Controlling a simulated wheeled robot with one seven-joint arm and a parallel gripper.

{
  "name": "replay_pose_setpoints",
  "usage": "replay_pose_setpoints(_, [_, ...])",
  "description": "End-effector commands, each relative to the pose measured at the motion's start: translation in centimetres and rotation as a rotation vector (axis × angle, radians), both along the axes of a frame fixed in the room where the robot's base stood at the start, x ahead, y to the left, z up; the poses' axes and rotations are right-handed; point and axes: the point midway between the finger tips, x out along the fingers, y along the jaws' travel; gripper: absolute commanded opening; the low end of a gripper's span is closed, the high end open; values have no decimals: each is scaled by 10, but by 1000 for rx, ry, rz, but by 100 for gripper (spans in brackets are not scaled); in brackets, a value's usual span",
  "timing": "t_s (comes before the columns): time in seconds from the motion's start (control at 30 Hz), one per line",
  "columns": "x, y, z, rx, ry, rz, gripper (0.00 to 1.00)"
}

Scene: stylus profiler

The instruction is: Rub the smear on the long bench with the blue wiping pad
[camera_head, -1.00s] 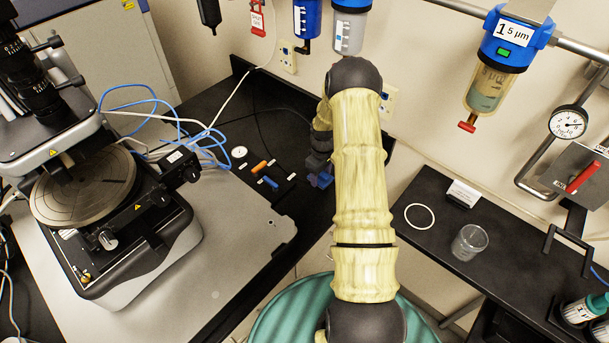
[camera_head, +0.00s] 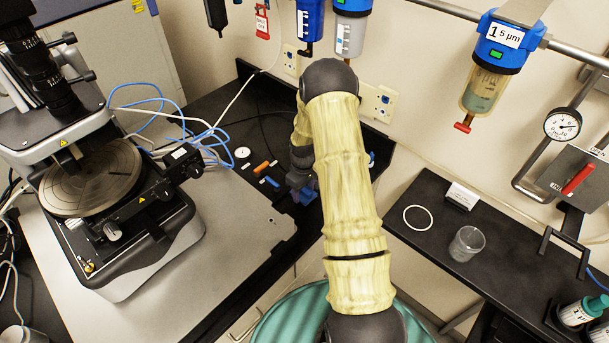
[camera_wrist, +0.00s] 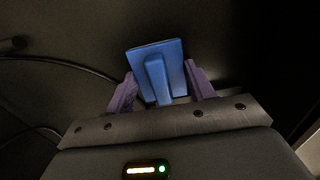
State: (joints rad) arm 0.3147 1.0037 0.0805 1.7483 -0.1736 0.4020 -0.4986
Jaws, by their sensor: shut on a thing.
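The blue wiping pad (camera_wrist: 175,54) is a flat blue block with a raised grip, seen close up in the wrist view. My gripper (camera_wrist: 160,90) is shut on that grip, with a purple finger on each side. In the head view my gripper (camera_head: 302,192) is low over the black long bench (camera_head: 215,106), right of small orange and blue pieces. I cannot tell whether the pad touches the bench. No smear can be made out in either view; my arm and the pad hide part of the bench.
A stylus profiler (camera_head: 130,235) stands on a grey plate (camera_head: 235,225) at left. Blue and white cables run behind it. A round white dial (camera_head: 242,153) lies near the small pieces. A separate black bench (camera_head: 425,205) at right holds a ring and a clear beaker (camera_head: 467,243).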

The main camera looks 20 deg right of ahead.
Motion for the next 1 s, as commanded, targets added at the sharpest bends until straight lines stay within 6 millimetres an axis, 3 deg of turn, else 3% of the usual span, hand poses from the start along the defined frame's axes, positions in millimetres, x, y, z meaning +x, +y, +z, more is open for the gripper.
replay_pose_setpoints(0.03, [2,-2,21,-2,-8,-2,32])
replay_pose_setpoints(0.6, [3,5,70,-1,-5,12,32])
replay_pose_setpoints(1.0, [3,5,77,-1,-5,10,32])
